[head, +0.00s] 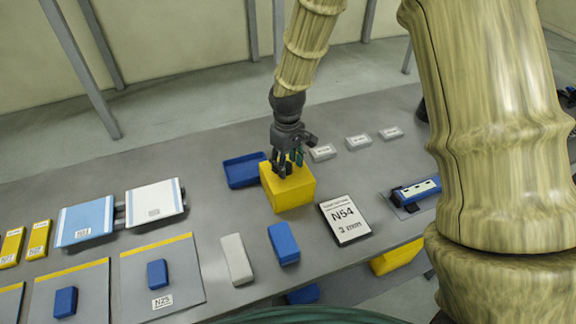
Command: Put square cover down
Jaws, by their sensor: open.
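My gripper (287,165) is at the middle of the table, pointing down, its fingers apart at the top of a yellow box-shaped block (289,191). The fingers hide part of the block's top, and I cannot tell whether they touch it. The block sits on the grey table, upright. It is the most square, cover-like thing near my gripper, but I cannot tell for sure that it is the square cover. No other cover shows in my grip.
A blue tray (243,171) lies just behind and left of the block. A grey block (237,259) and a blue block (283,243) lie in front. My arm hides the right side.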

